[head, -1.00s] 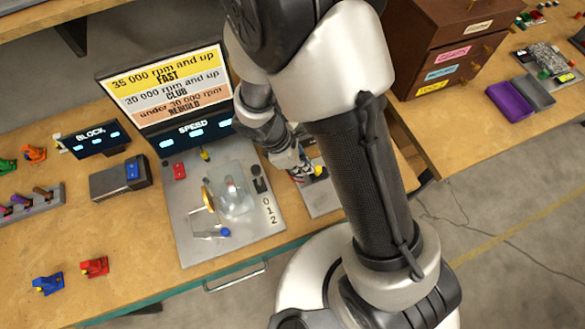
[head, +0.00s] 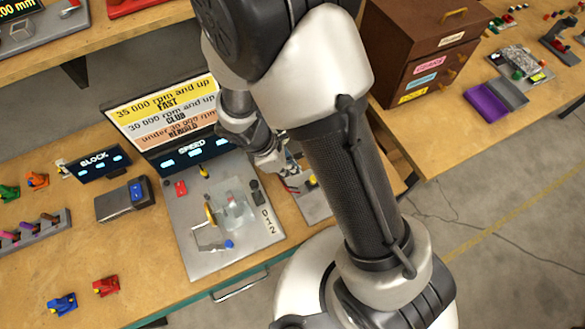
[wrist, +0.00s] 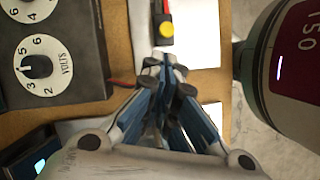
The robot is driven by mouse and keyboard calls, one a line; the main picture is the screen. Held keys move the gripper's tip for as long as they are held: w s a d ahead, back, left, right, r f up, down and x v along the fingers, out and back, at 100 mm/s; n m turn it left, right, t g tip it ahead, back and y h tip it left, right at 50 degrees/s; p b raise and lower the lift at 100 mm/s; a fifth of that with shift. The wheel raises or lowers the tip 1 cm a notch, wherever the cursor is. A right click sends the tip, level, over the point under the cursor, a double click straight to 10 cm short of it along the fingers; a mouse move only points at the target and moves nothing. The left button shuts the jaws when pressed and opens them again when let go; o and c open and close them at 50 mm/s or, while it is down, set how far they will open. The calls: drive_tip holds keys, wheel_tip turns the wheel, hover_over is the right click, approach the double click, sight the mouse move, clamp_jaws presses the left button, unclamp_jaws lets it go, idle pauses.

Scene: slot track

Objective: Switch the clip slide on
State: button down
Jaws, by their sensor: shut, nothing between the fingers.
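A small slide with a round yellow knob (wrist: 166,30) on a dark and red body shows at the top of the wrist view; I take it for the clip slide. It sits on a pale plate (wrist: 197,40). In the head view the yellow knob (head: 311,181) is partly hidden behind my arm. My gripper (wrist: 167,62) is shut and empty, its tips just short of the slide's body, with a small apparent gap. In the head view my gripper (head: 291,184) is left of the knob, over the same plate (head: 317,203).
A dark box with numbered dials (wrist: 36,66) stands left of my gripper in the wrist view. A grey test plate (head: 190,235) with a clear cover (head: 235,210) lies left of my arm. The speed display (head: 190,150) stands behind it. A brown drawer cabinet (head: 412,60) is right.

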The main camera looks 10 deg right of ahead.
drive_tip(key=p+v, duration=0.2)
drive_tip(key=v, duration=0.1)
drive_tip(key=shift+a+r, duration=0.15)
drive_tip(key=shift+r, duration=0.1)
drive_tip(key=shift+r, duration=0.1)
drive_tip(key=s+d+r+m+t+y+b, duration=0.1)
drive_tip(key=s+d+r+m+y+b, duration=0.1)
drive_tip(key=d+r+m, duration=0.5)
drive_tip(key=s+d+r+m+t+y+b, duration=0.1)
drive_tip(key=s+r+m+t+b, duration=0.3)
drive_tip(key=r, duration=0.7)
drive_tip(key=s+r+m+y, duration=0.1)
drive_tip(key=s+r+m, duration=0.2)
drive_tip(key=s+m, duration=0.2)
drive_tip(key=shift+s+d+r+m, duration=0.2)
drive_tip(key=shift+s+d+m, duration=0.1)
drive_tip(key=shift+m, duration=0.5)
